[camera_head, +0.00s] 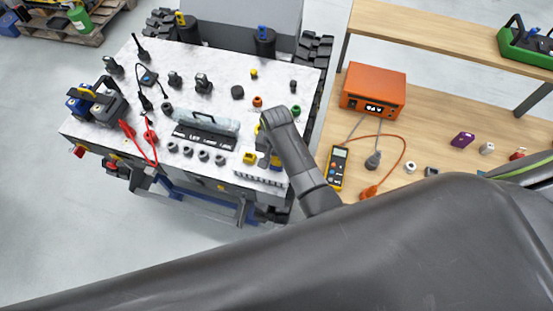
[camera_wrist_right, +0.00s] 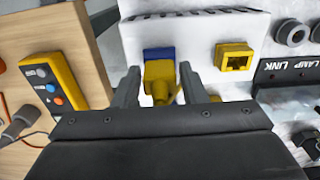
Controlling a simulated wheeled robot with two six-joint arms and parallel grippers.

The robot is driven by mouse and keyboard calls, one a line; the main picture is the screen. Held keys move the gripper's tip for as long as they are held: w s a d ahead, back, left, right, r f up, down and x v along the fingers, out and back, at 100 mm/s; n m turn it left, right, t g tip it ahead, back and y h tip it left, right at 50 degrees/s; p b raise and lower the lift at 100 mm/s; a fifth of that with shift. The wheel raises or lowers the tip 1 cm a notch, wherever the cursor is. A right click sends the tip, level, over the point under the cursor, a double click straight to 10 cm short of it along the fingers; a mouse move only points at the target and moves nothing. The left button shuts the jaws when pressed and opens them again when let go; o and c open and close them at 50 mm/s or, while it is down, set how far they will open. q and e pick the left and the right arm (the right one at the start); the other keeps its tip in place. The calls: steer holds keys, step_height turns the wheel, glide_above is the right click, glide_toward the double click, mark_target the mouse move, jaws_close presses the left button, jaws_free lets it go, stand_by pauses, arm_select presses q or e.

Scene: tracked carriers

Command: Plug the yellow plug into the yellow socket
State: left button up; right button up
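The yellow plug (camera_wrist_right: 160,80) is between the fingertips of my right gripper (camera_wrist_right: 160,84), with its short yellow tail towards the wrist. The yellow socket (camera_wrist_right: 235,60) is to the right of the plug in the right wrist view, on the same white panel. In the head view the yellow socket (camera_head: 249,157) is just left of my right gripper (camera_head: 268,158). My left gripper is not seen.
The white workbench (camera_head: 213,63) holds grey rings, black connectors and a lamp-link panel (camera_head: 205,138). A yellow meter (camera_head: 338,167) and an orange box (camera_head: 374,90) are on the wooden table to the right. The meter (camera_wrist_right: 52,85) is also left of the panel in the wrist view.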

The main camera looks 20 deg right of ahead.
steer(key=shift+c, duration=0.5)
steer(key=c, duration=0.7)
steer(key=shift+r, duration=0.1)
steer(key=shift+r, duration=0.15)
steer(key=shift+r+p, duration=0.8)
steer(key=shift+r, duration=0.4)
steer(key=shift+r, duration=0.1)
steer(key=shift+r, duration=1.65)
